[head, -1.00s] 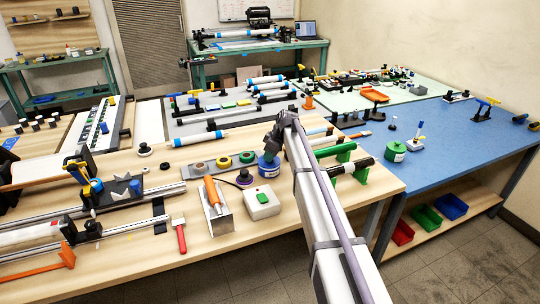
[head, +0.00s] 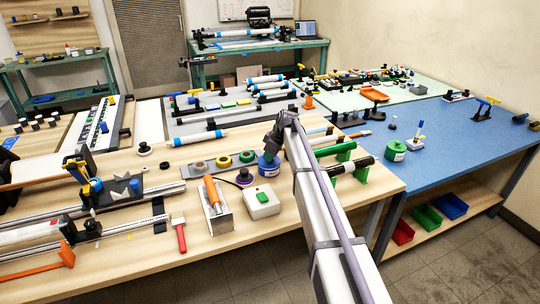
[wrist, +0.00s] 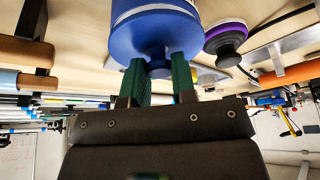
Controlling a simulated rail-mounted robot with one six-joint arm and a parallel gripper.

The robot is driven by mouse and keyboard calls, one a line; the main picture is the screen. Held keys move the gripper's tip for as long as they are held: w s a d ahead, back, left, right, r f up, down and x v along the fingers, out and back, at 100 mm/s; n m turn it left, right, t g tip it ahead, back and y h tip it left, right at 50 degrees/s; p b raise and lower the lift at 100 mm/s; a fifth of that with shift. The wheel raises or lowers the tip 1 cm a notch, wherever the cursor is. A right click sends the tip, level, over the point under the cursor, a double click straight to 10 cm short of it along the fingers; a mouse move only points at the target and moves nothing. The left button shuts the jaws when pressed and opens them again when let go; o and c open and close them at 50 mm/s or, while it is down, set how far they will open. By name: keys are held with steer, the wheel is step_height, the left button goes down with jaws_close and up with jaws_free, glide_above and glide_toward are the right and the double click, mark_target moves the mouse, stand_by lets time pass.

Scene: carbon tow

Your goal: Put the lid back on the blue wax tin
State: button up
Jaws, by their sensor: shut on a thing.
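The blue wax tin (head: 268,168) stands on the wooden bench, in front of the end of my arm in the head view. In the wrist view, my gripper (wrist: 159,78) has its two green fingers shut on the knob of the blue lid (wrist: 150,36). Behind the lid, the tin's blue side with a pale band (wrist: 152,9) shows at the top edge. Lid and tin look lined up and very close. I cannot tell whether the lid is fully seated. In the head view my gripper (head: 271,148) is just above the tin, and its fingers are hard to make out.
A purple tin with a dark knob (wrist: 226,38) stands close beside the blue tin. A white box with a green button (head: 262,202) is in front. Green stands (head: 362,172) holding a tube are to the right.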

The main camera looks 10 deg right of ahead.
stand_by(0.4)
steer(key=o, duration=1.4)
step_height(320, 180, up, 7)
steer(key=p, duration=0.7)
steer(key=shift+c, duration=0.3)
jaws_close()
steer(key=shift+f, duration=0.2)
stand_by(0.7)
